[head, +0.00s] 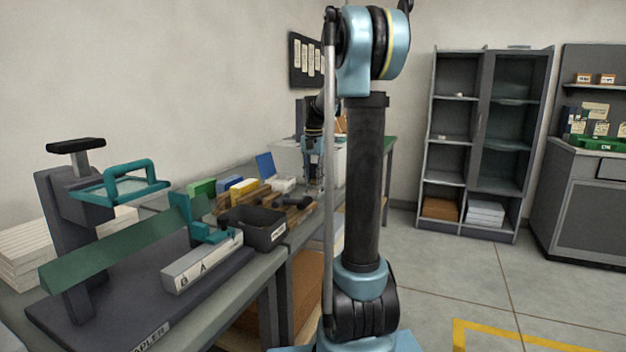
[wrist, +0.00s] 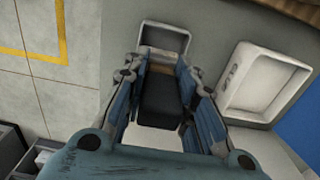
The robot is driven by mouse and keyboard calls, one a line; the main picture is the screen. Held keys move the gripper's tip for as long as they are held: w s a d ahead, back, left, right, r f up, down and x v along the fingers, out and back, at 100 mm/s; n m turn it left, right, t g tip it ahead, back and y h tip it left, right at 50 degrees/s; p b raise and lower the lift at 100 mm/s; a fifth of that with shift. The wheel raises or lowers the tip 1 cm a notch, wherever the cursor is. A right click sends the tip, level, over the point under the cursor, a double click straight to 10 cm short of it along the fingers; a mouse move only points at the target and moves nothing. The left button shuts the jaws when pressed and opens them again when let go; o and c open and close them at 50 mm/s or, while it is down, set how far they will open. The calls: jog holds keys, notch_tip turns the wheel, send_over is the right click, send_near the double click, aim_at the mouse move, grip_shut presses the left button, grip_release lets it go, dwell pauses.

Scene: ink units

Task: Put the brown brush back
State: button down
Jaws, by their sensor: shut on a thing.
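My gripper (wrist: 162,88) is shut on the brush (wrist: 161,103) in the wrist view. The brush shows as a dark block between the blue fingers, with a brown part at its far end. A small pale square-rimmed holder (wrist: 165,28) with a dark inside lies just beyond the fingertips. The brush's far end is close to the holder's near rim; I cannot tell whether they touch. In the head view my gripper (head: 315,180) points down over the far part of the bench, and the brush is too small to make out.
A white tray (wrist: 229,104) stands to the right in the wrist view, with a blue panel (wrist: 302,122) beside it. In the head view a dark bin (head: 262,238), yellow box (head: 243,187) and green stapler arm (head: 120,247) stand nearer on the bench. Open floor lies right.

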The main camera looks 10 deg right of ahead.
jog(key=shift+f, duration=0.1)
jog(key=c, duration=1.3)
grip_release()
notch_tip(320, 180, up, 12)
jog(key=shift+r, duration=0.15)
